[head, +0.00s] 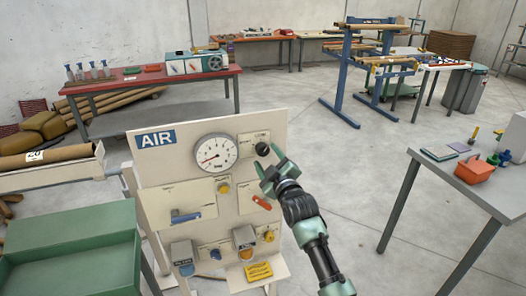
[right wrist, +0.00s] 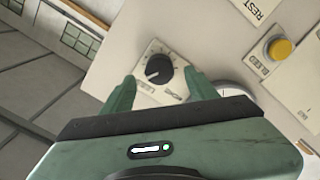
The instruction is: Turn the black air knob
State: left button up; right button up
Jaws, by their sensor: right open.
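The black air knob (head: 262,149) sits at the upper right of the cream AIR panel (head: 189,140), right of the round gauge. In the right wrist view the knob (right wrist: 159,69) shows as a round black dial with a light pointer mark, on a pale plate. My right gripper (head: 270,170) is open just in front of the panel, near the knob. In the right wrist view its two green fingers (right wrist: 160,92) stand to the left and right of the knob. Whether they touch it cannot be told. My left gripper is not in view.
The panel also carries a gauge (head: 214,153), a blue-handled valve (head: 186,216), a red lever (head: 262,202) and a yellow button (right wrist: 280,49). A green tray (head: 75,216) stands at left, a grey table (head: 480,188) at right. Open floor lies behind.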

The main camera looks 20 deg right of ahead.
aim_at(263, 152)
jog(key=shift+w, duration=1.7)
grip_shut()
